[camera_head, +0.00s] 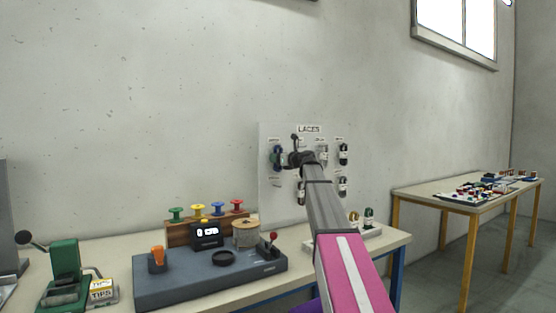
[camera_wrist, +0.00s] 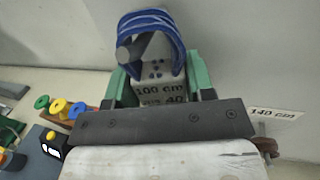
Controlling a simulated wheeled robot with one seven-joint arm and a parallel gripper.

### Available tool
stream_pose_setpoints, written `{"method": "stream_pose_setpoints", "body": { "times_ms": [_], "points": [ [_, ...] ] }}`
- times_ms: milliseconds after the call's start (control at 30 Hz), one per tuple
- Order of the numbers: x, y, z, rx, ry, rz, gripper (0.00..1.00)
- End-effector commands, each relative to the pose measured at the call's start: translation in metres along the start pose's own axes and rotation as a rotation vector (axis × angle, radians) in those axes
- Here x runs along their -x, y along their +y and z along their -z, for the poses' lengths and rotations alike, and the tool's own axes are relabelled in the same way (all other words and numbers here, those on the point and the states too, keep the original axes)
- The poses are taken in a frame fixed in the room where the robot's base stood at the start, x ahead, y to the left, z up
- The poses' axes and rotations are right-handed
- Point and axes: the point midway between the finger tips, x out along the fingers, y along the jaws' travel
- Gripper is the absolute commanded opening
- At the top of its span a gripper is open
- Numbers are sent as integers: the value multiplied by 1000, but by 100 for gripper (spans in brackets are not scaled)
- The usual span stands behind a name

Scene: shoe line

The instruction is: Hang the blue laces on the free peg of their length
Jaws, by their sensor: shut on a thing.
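The blue laces (camera_wrist: 150,22) are a looped bundle on a pale card band (camera_wrist: 158,75) that reads "100 cm". My gripper (camera_wrist: 158,82) has its green fingers shut on the band from both sides. A grey rounded peg (camera_wrist: 131,50) shows inside the loop; I cannot tell how far the loop is over it. In the head view my gripper (camera_head: 281,158) is at the upper left of the white LACES board (camera_head: 266,205), partly hiding the laces there. Dark laces (camera_head: 343,154) hang on the board's right, with others below.
A "140 cm" label (camera_wrist: 276,113) is on the board at the right of the wrist view. The workbench (camera_head: 290,238) below carries a grey machine base (camera_head: 205,283), coloured spools (camera_head: 218,209) and a green press (camera_head: 65,270). A second table (camera_head: 425,195) stands at the right.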

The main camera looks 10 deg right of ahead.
Motion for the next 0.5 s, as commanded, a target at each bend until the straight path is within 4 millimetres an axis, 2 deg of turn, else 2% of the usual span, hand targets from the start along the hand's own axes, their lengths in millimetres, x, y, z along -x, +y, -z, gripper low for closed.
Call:
{"method": "stream_pose_setpoints", "body": {
  "times_ms": [167, 200, 267, 300, 500],
  "points": [
    [0, 0, 0, 0, 0, 0, 10],
    [0, 0, 0, 0, 0, 0, 56],
    [0, 0, 0, 0, 0, 0, 75],
    [0, 0, 0, 0, 0, 0, 79],
    [0, 0, 0, 0, 0, 0, 79]
  ]
}}
